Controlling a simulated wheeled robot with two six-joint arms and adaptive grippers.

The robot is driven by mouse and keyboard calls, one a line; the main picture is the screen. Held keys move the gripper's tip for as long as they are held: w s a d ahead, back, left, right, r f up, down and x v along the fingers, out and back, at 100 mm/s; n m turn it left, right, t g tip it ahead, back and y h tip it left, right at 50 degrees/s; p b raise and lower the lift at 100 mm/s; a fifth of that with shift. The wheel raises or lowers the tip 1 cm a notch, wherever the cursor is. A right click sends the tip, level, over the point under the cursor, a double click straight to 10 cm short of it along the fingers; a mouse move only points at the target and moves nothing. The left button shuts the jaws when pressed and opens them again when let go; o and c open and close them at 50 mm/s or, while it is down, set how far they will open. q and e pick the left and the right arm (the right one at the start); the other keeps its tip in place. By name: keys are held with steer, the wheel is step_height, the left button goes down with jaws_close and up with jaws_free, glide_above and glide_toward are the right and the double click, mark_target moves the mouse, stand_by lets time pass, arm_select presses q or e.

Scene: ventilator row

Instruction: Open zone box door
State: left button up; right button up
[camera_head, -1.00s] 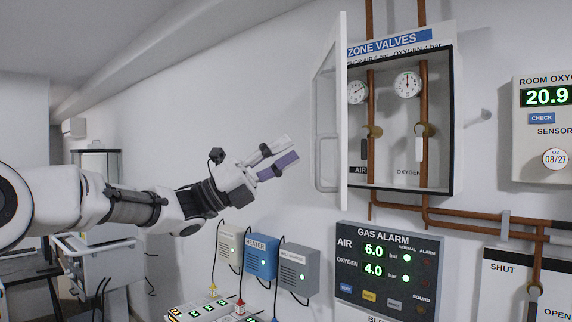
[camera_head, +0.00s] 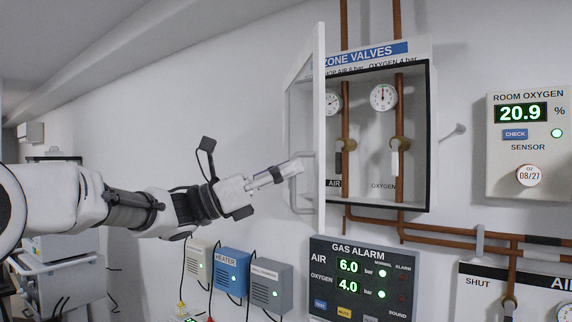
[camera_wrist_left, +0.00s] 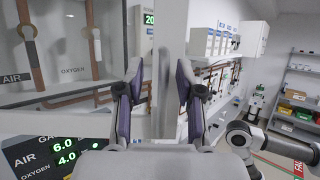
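The zone valve box (camera_head: 433,140) on the wall has its white door (camera_head: 321,120) swung out, seen nearly edge-on at the box's left side. The grey loop handle (camera_head: 300,208) shows on the door's left-hand face. My left gripper (camera_head: 297,168) is beside that face, near the handle. In the left wrist view my left gripper (camera_wrist_left: 160,88) has its fingers wide apart, with the upright door (camera_wrist_left: 171,45) showing between them. Contact cannot be told. Part of my right arm shows at the right of that view, with its gripper (camera_wrist_left: 258,92) small and unclear.
Inside the box are gauges (camera_head: 383,97) and copper pipes. Below are the gas alarm panel (camera_head: 361,282) and the blue heater box (camera_head: 231,270). The room oxygen panel (camera_head: 530,150) is at the right.

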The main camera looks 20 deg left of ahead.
arm_select(q)
steer(key=shift+s+d, duration=0.15)
jaws_close()
arm_select(e)
steer(key=shift+d, duration=0.1)
arm_select(q)
steer(key=shift+a, duration=0.3)
arm_select(e)
steer(key=shift+s+a+f, duration=0.1)
steer(key=shift+s+a, duration=0.15)
steer(key=shift+s, duration=0.1)
